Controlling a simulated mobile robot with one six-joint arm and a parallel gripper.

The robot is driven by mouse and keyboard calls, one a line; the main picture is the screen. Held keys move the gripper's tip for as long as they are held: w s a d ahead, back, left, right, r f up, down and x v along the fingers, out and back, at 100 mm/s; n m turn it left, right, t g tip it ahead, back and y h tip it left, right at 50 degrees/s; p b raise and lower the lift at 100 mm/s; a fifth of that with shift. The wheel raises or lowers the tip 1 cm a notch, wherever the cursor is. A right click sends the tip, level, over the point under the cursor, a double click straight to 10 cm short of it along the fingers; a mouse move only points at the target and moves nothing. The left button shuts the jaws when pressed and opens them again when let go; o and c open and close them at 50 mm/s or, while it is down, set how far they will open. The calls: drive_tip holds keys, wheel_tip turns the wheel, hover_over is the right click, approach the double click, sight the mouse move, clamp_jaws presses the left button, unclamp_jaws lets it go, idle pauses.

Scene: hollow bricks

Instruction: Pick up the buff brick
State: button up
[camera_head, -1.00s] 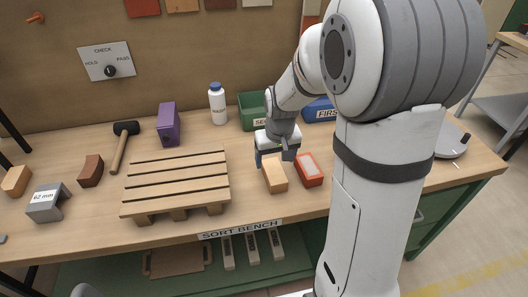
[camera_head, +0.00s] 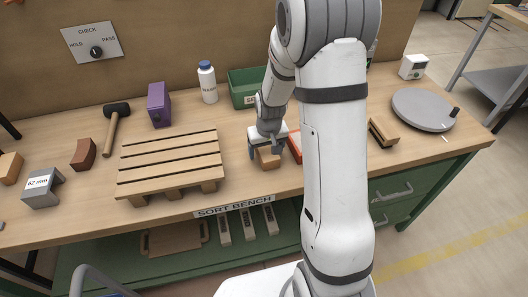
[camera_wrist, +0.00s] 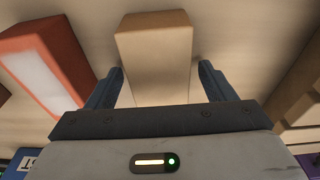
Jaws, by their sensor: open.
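The buff brick (camera_head: 268,160) lies on the wooden bench near its front edge, right of the slatted pallet. My gripper (camera_head: 266,153) is above it, pointing down, and hides part of its top. In the wrist view, the buff brick (camera_wrist: 155,48) extends between the two dark fingers of my open gripper (camera_wrist: 161,72). A gap shows on each side, so neither finger appears to touch it. How far the fingers reach down its sides I cannot tell.
A red brick with a pale top (camera_wrist: 42,65) lies close beside the buff brick; in the head view my arm partly hides it (camera_head: 295,147). The pallet (camera_head: 170,165) stands left. A green bin (camera_head: 245,88) and a white bottle (camera_head: 207,82) stand behind.

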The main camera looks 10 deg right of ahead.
drive_tip(key=c, duration=1.4)
